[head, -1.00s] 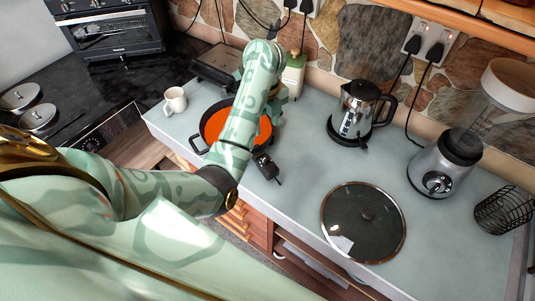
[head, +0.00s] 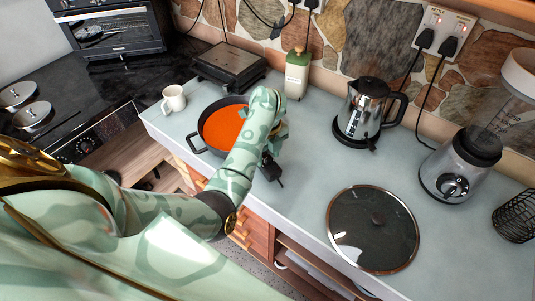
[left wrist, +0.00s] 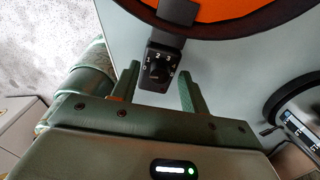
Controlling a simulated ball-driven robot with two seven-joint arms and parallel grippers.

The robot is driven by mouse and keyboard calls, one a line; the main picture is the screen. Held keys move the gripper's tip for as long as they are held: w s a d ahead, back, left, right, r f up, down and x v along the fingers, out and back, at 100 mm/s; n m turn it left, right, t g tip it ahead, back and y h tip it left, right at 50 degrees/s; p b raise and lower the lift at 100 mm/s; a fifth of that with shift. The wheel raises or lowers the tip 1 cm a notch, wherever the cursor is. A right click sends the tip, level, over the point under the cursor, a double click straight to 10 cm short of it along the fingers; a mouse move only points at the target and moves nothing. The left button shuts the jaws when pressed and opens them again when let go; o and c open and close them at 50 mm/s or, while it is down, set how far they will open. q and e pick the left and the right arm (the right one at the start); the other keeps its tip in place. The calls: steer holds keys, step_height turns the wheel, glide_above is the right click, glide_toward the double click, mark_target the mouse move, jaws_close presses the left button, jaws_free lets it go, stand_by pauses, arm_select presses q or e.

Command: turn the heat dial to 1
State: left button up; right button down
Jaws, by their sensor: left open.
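The heat dial (left wrist: 157,73) is a black knob on a black control box, with white numbers around it, in the left wrist view. I cannot tell which number it points to. The control box (head: 270,168) shows in the head view at the front right of a dark round pan (head: 199,141) with orange contents (head: 222,130). My left gripper (left wrist: 160,72) is open, with one finger on each side of the box and a gap to the dial. In the head view my left gripper (head: 274,142) is beside the pan and hides part of its right side. My right gripper is not in view.
A white mug (head: 174,99) stands left of the pan, and a green-white bottle (head: 297,73) behind it. A kettle (head: 362,110), a blender (head: 460,168) and a glass lid (head: 372,240) are to the right. The counter between box and kettle is clear.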

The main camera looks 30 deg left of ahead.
arm_select(q)
jaws_close()
steer(key=m+p, duration=0.1)
steer(key=m, duration=0.2)
steer(key=shift+r+m+p, duration=0.1)
steer(key=shift+m+p, duration=0.2)
steer(key=shift+m, duration=0.1)
steer(key=m+p, duration=0.1)
steer(key=m, duration=0.2)
steer(key=shift+m, duration=0.6)
jaws_free()
